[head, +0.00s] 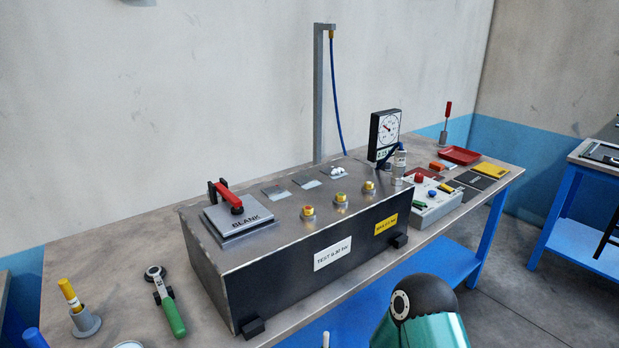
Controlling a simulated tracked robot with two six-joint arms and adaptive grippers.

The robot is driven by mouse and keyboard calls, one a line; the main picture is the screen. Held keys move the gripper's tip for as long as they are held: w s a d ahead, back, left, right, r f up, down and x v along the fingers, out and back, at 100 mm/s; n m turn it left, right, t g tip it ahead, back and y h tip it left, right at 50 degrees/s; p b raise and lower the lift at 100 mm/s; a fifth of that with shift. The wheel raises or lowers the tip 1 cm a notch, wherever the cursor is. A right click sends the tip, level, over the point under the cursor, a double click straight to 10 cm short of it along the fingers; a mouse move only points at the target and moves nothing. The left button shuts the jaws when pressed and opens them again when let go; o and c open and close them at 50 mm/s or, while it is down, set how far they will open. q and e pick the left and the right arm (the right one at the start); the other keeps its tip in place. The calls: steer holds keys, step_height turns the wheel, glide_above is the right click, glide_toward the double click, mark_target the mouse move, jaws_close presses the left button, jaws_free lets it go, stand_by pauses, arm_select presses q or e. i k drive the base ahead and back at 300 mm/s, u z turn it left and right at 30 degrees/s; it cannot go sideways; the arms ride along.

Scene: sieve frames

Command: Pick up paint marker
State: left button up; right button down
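A yellow marker-like stick with a pale band (70,294) stands slightly tilted in a grey round holder (87,323) at the front left of the workbench. It looks like the paint marker, but I cannot read any label on it. Nothing is touching it except its holder. A green and black rounded link of my own arm shows at the bottom right, in front of the bench. Neither my left nor my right gripper fingers are in view.
A green-handled tool (170,307) lies right of the holder. A big dark test box (290,255) with a red-handled clamp (231,197) fills the bench middle. A dial gauge (386,133), control box (433,203) and red tray (460,155) stand farther right. A blue object (34,339) is at the lower left.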

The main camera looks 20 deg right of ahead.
mark_target(64, 285)
steer(key=z, duration=0.55)
steer(key=k, duration=1.95)
steer(key=u, duration=0.5)
steer(key=i, duration=1)
steer(key=z, duration=0.05)
